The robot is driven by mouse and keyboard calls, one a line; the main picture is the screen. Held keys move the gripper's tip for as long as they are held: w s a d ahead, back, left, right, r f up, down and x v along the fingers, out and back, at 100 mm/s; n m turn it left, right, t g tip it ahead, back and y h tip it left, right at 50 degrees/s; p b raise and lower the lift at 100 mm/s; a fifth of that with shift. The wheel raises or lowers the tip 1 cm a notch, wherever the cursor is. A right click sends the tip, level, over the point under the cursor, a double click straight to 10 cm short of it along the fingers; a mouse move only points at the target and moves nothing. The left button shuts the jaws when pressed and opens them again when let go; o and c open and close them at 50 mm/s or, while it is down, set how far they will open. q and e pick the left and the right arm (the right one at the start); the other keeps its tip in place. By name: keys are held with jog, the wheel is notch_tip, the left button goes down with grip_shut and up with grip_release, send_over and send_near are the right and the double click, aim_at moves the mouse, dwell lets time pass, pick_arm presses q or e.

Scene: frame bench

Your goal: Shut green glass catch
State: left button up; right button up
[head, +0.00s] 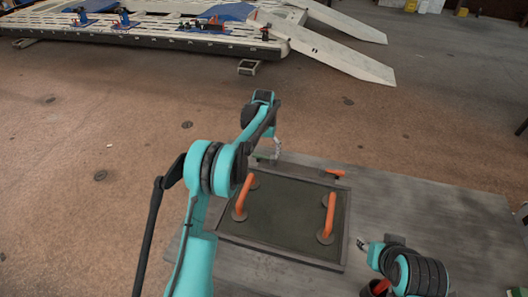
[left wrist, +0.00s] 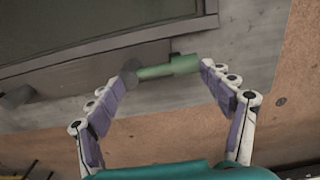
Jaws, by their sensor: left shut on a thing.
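The green catch (left wrist: 172,68) lies across the gap between the fingertips of my left gripper (left wrist: 167,74) in the left wrist view. The fingers bear on its two ends, with its dark round pivot at the left fingertip. In the head view, my left gripper (head: 276,150) is at the far left edge of the framed panel, and the catch (head: 262,156) shows only as a small green patch beside it. The dark glass panel (head: 287,215) lies in its frame (head: 285,256). My right gripper (head: 362,243) is right of the frame, too small to read its opening.
Two orange handles (head: 242,198) (head: 328,218) stand up from the panel. An orange catch (head: 334,172) sits at the frame's far right corner. The grey bench top (head: 430,215) is bare to the right. A white slatted platform (head: 150,38) with ramps stands beyond.

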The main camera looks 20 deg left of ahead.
pick_arm(q)
jog(key=shift+s+f, duration=0.2)
jog(key=shift+f, duration=0.1)
jog(key=n, duration=0.2)
jog(key=s+n, duration=0.1)
jog(key=n, duration=0.1)
jog(key=shift+s, duration=0.2)
jog(key=n, duration=0.2)
jog(key=s+n, duration=0.1)
jog(key=shift+s+d+n, duration=0.1)
jog(key=shift+d+n, duration=0.15)
jog(key=shift+n, duration=0.15)
jog(key=n, duration=0.1)
jog(key=s+d+n, duration=0.1)
jog(key=n, duration=0.1)
jog(key=shift+n, duration=0.3)
jog(key=shift+c, duration=0.2)
jog(key=shift+s+d+n, duration=0.2)
jog(key=shift+d+n, duration=0.1)
jog(key=shift+n, duration=0.8)
jog(key=shift+s+d+n, duration=0.15)
jog(key=shift+d+n, duration=0.15)
jog(key=shift+n, duration=0.8)
